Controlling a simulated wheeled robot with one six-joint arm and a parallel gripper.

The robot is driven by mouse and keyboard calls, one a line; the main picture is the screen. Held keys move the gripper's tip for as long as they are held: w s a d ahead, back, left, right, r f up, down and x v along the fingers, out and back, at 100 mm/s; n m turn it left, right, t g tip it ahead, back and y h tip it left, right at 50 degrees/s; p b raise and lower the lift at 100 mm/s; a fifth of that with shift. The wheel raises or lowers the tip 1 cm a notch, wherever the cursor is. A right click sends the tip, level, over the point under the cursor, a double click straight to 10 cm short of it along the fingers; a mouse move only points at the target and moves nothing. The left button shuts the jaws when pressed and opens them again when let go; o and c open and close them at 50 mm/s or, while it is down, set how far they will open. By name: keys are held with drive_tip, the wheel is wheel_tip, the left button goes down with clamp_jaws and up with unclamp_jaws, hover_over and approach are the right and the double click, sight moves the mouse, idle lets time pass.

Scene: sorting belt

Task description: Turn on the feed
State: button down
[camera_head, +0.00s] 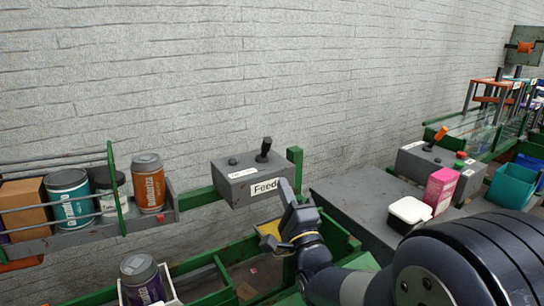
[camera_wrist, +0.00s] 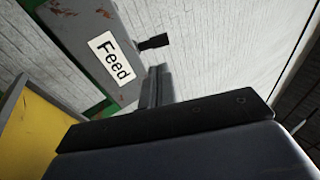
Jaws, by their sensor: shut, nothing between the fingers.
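The feed control is a grey box (camera_head: 240,188) with a white "Feed" label (camera_head: 265,187) on its front, mounted on a green frame by the brick wall. A black lever (camera_head: 264,149) stands up from its top and leans slightly right. My gripper (camera_head: 287,192) is shut and empty, just in front of the box's right front corner, lower than the lever. In the wrist view the shut fingers (camera_wrist: 158,84) are apart from the black lever (camera_wrist: 153,42), with the "Feed" label (camera_wrist: 110,58) to their left.
A rack at left holds an orange jar (camera_head: 148,185), a teal jar (camera_head: 69,199) and a brown box. A purple-labelled jar (camera_head: 142,281) stands below. Right of the box is a grey surface (camera_head: 350,205) with a white container (camera_head: 410,211) and pink carton (camera_head: 441,189). Another control box (camera_head: 425,165) stands behind.

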sight(268, 148)
drive_tip(key=p+x, duration=0.1)
drive_tip(key=x, duration=0.8)
drive_tip(key=shift+w+a+r, duration=0.15)
drive_tip(key=shift+w, duration=0.15)
drive_tip(key=shift+r, duration=0.1)
